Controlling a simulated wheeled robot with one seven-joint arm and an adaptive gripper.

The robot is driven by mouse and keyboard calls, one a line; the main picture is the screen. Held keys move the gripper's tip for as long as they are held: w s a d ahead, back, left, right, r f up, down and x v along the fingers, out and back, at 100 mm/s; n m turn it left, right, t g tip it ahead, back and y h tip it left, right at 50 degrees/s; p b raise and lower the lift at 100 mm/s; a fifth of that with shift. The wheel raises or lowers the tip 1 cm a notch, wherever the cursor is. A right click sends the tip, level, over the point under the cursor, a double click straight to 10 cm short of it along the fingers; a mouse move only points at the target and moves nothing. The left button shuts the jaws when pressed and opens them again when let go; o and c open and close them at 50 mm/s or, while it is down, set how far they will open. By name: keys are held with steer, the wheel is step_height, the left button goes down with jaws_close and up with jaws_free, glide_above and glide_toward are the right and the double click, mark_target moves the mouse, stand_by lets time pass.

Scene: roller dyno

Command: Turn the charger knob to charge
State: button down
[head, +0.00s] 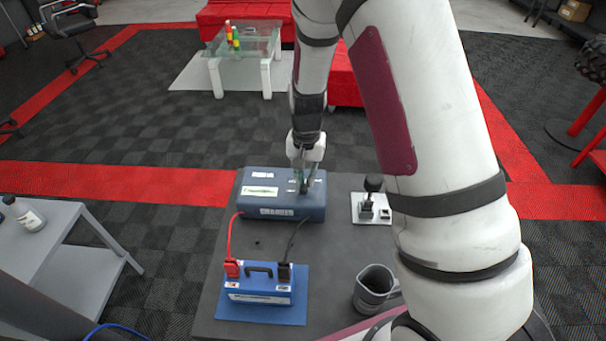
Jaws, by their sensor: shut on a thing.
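The charger is a blue-grey box (262,212) with pale labels, standing on the dark table (230,290). My gripper (304,186) points down at the right part of the charger's top. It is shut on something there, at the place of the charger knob. The fingers hide the knob, so its setting cannot be read. A red cable (231,238) and a black cable (294,240) run from the charger to a blue battery (260,285) with red and black clamps on its top.
A black-knobbed lever on a white plate (362,214) stands right of the charger. A dark grey mug (372,288) is at the front right, close to my arm. A grey side table (50,245) with a bottle (28,217) is at the left.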

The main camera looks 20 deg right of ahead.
steer(key=shift+w+d+r+m, duration=0.15)
steer(key=shift+w+d+m, duration=0.1)
steer(key=shift+m, duration=0.65)
steer(key=c, duration=1.6)
jaws_free()
steer(key=shift+d+f, duration=0.1)
steer(key=shift+f, duration=0.1)
steer(key=shift+s+r, duration=0.1)
steer(key=shift+r, duration=0.25)
step_height(320, 180, up, 11)
steer(key=shift+r, duration=0.2)
